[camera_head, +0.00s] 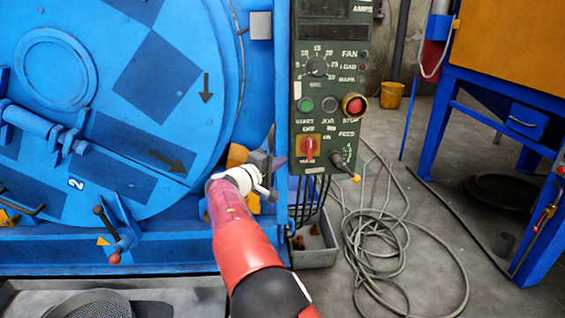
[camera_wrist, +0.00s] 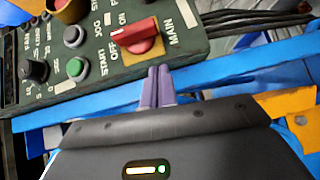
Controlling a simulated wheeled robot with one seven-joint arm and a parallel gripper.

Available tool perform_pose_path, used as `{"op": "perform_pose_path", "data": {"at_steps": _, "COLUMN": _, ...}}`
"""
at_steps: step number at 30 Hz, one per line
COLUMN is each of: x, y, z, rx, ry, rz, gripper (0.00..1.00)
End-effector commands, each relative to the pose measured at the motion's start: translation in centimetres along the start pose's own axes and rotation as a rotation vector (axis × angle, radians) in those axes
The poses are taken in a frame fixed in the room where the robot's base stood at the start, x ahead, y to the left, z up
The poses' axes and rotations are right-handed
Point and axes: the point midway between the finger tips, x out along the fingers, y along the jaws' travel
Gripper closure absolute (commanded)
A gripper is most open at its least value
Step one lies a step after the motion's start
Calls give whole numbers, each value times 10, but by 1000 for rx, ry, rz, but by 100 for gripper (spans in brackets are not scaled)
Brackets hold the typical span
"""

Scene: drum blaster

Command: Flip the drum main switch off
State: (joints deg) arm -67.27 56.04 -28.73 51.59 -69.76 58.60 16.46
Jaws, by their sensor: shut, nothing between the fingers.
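The main switch is a red rotary knob on a yellow plate (camera_head: 308,149), low on the left side of the green control panel (camera_head: 329,95). In the wrist view the red main switch (camera_wrist: 133,36) shows close up, with OFF, ON and MAIN lettering around it. My gripper (camera_head: 270,180) is at the panel's lower left, beside the blue frame. In the wrist view my gripper's fingers (camera_wrist: 157,84) are together and empty, pointing toward the panel. They appear just short of its edge, below the red knob, with a gap between.
The blue drum (camera_head: 110,100) fills the left. Coiled cables (camera_head: 385,235) lie on the floor at right.

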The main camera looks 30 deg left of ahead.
Motion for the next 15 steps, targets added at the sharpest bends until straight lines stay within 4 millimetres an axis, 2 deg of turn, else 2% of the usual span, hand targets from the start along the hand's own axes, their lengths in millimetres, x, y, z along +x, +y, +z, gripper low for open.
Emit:
{"op": "perform_pose_path", "data": {"at_steps": 9, "x": -55, "y": -2, "z": 0, "rx": -1, "ry": 2, "rz": -1, "gripper": 100}}
{"op": "perform_pose_path", "data": {"at_steps": 15, "x": -76, "y": -4, "z": 0, "rx": -2, "ry": 1, "rz": 0, "gripper": 100}}
